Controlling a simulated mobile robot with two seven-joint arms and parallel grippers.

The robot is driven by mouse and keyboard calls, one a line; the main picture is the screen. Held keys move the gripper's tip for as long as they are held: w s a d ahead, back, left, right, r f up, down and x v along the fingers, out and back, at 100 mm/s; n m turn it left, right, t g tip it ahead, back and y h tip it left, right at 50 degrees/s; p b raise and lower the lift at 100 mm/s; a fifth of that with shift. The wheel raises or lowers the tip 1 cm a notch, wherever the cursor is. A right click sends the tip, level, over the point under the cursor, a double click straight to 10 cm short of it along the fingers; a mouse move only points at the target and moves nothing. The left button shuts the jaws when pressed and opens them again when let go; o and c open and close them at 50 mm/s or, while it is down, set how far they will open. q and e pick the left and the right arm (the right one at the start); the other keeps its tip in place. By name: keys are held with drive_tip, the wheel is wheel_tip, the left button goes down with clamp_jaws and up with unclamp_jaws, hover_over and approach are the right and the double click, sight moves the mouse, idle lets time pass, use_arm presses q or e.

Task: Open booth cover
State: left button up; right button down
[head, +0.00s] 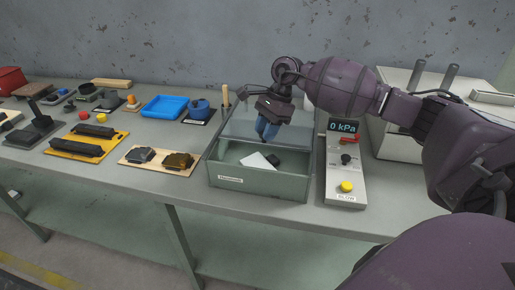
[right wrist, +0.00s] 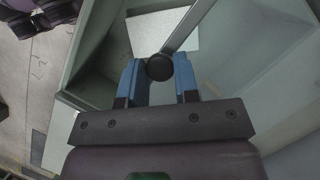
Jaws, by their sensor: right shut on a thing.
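The booth is a grey-green box (head: 258,184) with a label on its front, standing on the bench. Its clear cover (head: 240,126) shows as a see-through pane at the upper back; how far it is raised is hard to tell. My right gripper (head: 267,130) points down over the booth with its blue fingers at the pane. In the right wrist view, the blue fingers (right wrist: 160,80) are closed around a round dark knob (right wrist: 159,67) by the cover's edge. A white sheet (head: 257,161) and a small dark block (head: 273,159) lie inside the booth. My left gripper is not in view.
A control panel (head: 345,170) with a "0 kPa" display and a yellow button stands right of the booth. Bare bench runs along the front.

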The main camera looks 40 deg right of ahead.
drive_tip(key=w+d+b, duration=0.1)
drive_tip(key=w+d, duration=0.1)
drive_tip(key=w+d+b, duration=0.2)
drive_tip(key=d, duration=0.1)
drive_tip(key=w+d+b, duration=0.2)
drive_tip(key=shift+w+d+f, duration=0.15)
drive_tip(key=shift+f, duration=0.2)
drive_tip(key=shift+w+d+r, duration=0.1)
drive_tip(key=shift+w+d, duration=0.1)
drive_tip(key=shift+d, duration=0.05)
drive_tip(key=shift+w+d+r+b, duration=0.15)
drive_tip(key=shift+w+d+b, duration=0.1)
drive_tip(key=shift+b, duration=0.15)
drive_tip(key=shift+r, duration=0.1)
drive_tip(key=c, duration=0.8)
unclamp_jaws()
drive_tip(key=shift+c, duration=0.2)
